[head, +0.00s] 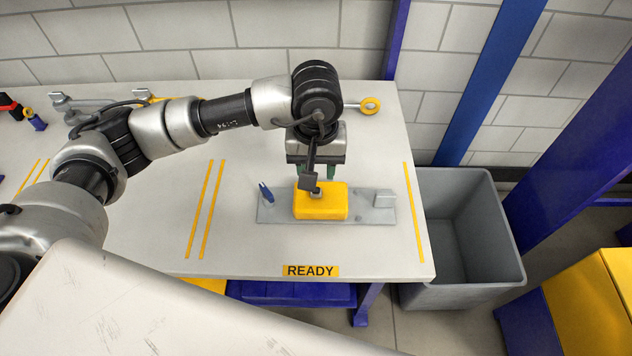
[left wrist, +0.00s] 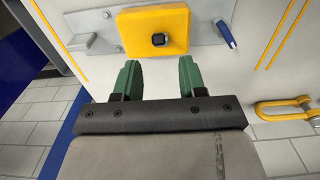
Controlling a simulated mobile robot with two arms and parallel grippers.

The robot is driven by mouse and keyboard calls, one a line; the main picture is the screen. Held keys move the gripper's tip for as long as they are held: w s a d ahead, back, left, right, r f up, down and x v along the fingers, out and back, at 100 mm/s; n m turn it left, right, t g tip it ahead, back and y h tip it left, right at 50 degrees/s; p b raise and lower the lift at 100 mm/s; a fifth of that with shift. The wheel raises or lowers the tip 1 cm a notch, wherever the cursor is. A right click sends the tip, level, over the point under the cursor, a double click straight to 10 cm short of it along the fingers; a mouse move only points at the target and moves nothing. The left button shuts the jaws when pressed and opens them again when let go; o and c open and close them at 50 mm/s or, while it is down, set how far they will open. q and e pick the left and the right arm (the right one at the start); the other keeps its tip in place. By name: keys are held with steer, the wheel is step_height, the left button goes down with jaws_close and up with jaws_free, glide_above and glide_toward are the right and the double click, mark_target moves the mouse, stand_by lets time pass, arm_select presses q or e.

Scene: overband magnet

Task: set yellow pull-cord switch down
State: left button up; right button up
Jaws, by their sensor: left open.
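The yellow pull-cord switch (head: 321,204) is a boxy yellow block with a dark square stub on top. It sits on a grey metal plate (head: 272,213) on the white table, above the READY label. In the left wrist view the switch (left wrist: 152,29) lies just beyond the fingertips, on the plate (left wrist: 88,25). My left gripper (head: 315,175) is above and slightly behind the switch. Its green fingers (left wrist: 158,78) are apart with nothing between them. The arm partly covers the gripper in the head view. My right gripper is not in view.
A blue clip-like part (head: 266,193) stands at the plate's left end. A grey bin (head: 475,290) stands beyond the table's right edge. Table right of the plate is clear.

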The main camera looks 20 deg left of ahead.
arm_select(q)
step_height(320, 180, up, 5)
steer(key=shift+f, duration=0.1)
steer(key=shift+s, duration=0.1)
stand_by(0.6)
